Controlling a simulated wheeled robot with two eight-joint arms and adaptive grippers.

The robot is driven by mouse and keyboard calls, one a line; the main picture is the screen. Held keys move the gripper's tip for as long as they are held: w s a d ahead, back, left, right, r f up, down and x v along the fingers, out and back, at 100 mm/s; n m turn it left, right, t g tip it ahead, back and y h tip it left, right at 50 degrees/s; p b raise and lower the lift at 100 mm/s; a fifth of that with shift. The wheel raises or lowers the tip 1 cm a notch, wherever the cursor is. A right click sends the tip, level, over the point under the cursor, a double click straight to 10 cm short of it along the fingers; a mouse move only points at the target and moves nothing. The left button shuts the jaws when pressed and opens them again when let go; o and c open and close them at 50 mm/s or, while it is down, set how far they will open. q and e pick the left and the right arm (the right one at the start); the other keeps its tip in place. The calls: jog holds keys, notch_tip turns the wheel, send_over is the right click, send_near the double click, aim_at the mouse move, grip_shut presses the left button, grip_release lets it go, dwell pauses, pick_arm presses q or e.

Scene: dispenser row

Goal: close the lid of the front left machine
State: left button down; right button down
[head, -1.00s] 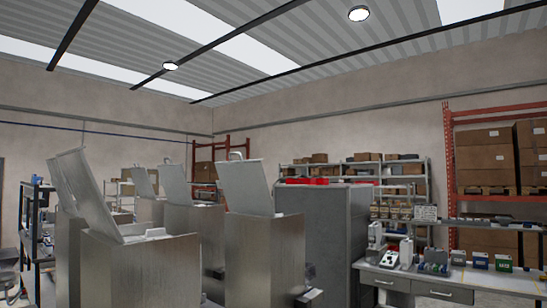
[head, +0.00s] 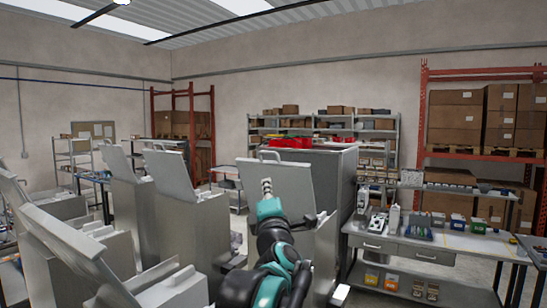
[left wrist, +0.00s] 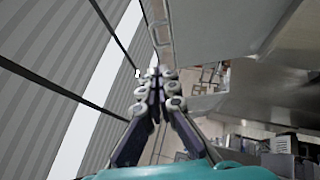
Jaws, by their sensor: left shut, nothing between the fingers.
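Several grey metal machines stand with their lids tilted up and open. The nearest, at the lower left of the head view, has a raised lid (head: 66,246) over its body (head: 178,293). Another open lid (head: 292,184), with a handle on its top edge, stands upright at centre. I cannot tell for certain which is the front left machine. My left gripper (head: 266,186) overlaps the centre lid, fingers up, shut and empty. In the left wrist view the shut fingers (left wrist: 156,75) are beside a grey lid panel (left wrist: 215,25) with a handle; contact is unclear. My right gripper is not in view.
More open machines (head: 165,215) stand to the left. A grey cabinet (head: 335,180) is behind the centre lid. A workbench (head: 425,250) with small items is at right, and shelves line the back wall.

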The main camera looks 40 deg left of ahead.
pick_arm(q)
jog(key=p, duration=0.1)
send_near(272, 165)
jog(key=a+r, duration=0.3)
jog(key=a, duration=0.1)
jog(key=shift+w+d+r+p, duration=0.15)
jog(key=shift+w+d+r, duration=0.15)
jog(key=shift+w, duration=0.3)
jog(key=shift+w+d+r+p, duration=0.15)
jog(key=shift+w+d+r, duration=0.1)
jog(key=shift+w, duration=0.4)
jog(key=shift+w+r, duration=0.1)
jog(key=shift+w, duration=0.45)
jog(key=shift+r, duration=0.1)
